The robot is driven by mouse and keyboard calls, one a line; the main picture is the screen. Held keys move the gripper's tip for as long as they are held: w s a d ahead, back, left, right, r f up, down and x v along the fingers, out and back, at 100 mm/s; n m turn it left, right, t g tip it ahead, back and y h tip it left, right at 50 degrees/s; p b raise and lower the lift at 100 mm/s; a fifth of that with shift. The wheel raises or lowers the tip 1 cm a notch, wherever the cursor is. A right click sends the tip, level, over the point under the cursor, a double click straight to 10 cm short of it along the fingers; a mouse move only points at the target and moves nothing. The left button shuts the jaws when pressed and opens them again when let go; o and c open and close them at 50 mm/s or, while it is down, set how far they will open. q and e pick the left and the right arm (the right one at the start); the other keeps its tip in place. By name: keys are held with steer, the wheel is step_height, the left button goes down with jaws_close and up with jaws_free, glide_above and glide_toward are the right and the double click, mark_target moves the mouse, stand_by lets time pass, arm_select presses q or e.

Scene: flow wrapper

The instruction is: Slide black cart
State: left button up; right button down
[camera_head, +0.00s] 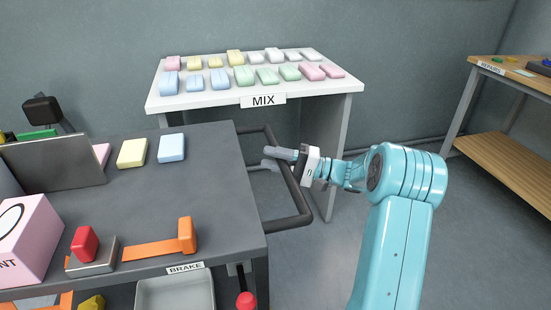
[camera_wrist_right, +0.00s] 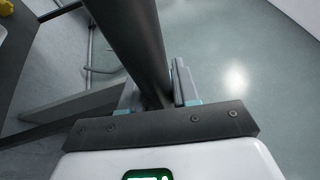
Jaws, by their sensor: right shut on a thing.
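The black cart (camera_head: 222,190) is on the left of the head view, with a dark flat top and a black tubular handle (camera_head: 288,223) sticking out from its right side. My right gripper (camera_head: 277,158) is at the far part of this handle. In the right wrist view the handle bar (camera_wrist_right: 132,40) runs down between the fingers of the right gripper (camera_wrist_right: 158,92), which are shut on it. My left gripper is not in view.
A white table labelled MIX (camera_head: 262,100) with several coloured blocks stands close behind the cart. A wooden repair bench (camera_head: 520,165) stands far right. The cart carries blocks, an orange lever (camera_head: 186,235) and a red knob (camera_head: 84,243). The floor (camera_head: 470,240) right of the cart is clear.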

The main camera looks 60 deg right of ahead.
steer(key=shift+s+d+r, duration=0.1)
steer(key=shift+d+r, duration=0.05)
steer(key=shift+d, duration=0.1)
steer(key=c, duration=0.9)
jaws_free()
steer(key=shift+s, duration=0.1)
steer(key=shift+a, duration=0.1)
steer(key=p+v, duration=0.2)
steer(key=v, duration=1.4)
steer(key=shift+p, duration=0.3)
steer(key=shift+s, duration=0.1)
